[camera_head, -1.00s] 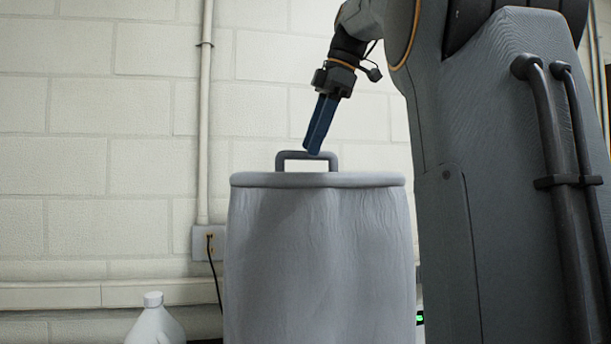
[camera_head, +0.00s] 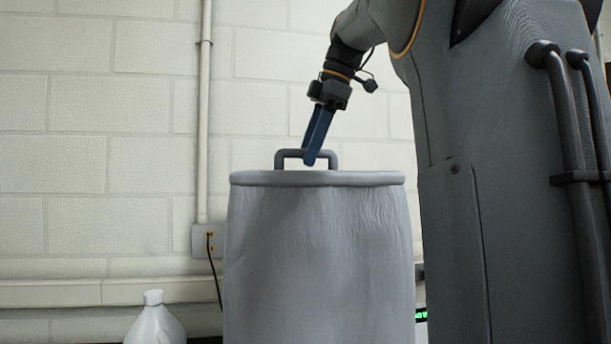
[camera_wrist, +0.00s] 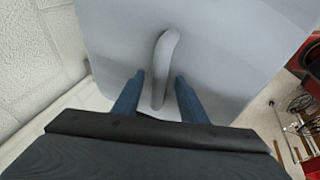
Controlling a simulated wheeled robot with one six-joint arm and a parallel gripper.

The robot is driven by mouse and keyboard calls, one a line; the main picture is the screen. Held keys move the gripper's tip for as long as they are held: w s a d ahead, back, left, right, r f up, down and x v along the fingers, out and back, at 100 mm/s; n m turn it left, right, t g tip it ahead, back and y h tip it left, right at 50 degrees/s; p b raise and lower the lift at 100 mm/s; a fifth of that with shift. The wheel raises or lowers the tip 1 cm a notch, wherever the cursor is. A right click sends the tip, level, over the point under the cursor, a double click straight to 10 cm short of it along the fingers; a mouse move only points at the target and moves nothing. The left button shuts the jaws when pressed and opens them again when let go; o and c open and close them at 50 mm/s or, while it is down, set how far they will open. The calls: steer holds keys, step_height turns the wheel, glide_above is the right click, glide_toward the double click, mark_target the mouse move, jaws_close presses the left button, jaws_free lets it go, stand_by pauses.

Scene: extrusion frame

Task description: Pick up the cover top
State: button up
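The cover top (camera_head: 250,179) is a grey lid with a raised bar handle (camera_head: 293,153), and it sits on a large grey drum (camera_head: 315,260). My gripper (camera_head: 310,158) has blue fingers and reaches down at a tilt to the handle, toward its right side. In the wrist view, the handle (camera_wrist: 164,60) runs between the two fingertips of my gripper (camera_wrist: 160,78), over the pale lid (camera_wrist: 220,50). The fingers are apart, with a visible gap on each side of the handle. In the head view the fingertips overlap the handle.
A block wall (camera_head: 110,150) with a vertical pipe (camera_head: 204,120) and an outlet box (camera_head: 207,242) stands behind the drum. A white jug (camera_head: 154,322) is at lower left. The wrist view shows red and dark items (camera_wrist: 290,30) at the right.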

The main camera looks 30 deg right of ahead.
mark_target(303, 150)
jaws_close()
stand_by(0.5)
step_height(303, 150, up, 10)
steer(key=p, duration=0.1)
steer(key=shift+r+p, duration=0.25)
steer(key=shift+p, duration=0.15)
steer(key=c, duration=0.9)
jaws_free()
jaws_close()
steer(key=shift+f, duration=0.1)
step_height(303, 150, down, 7)
steer(key=b, duration=0.6)
steer(key=shift+b, duration=0.3)
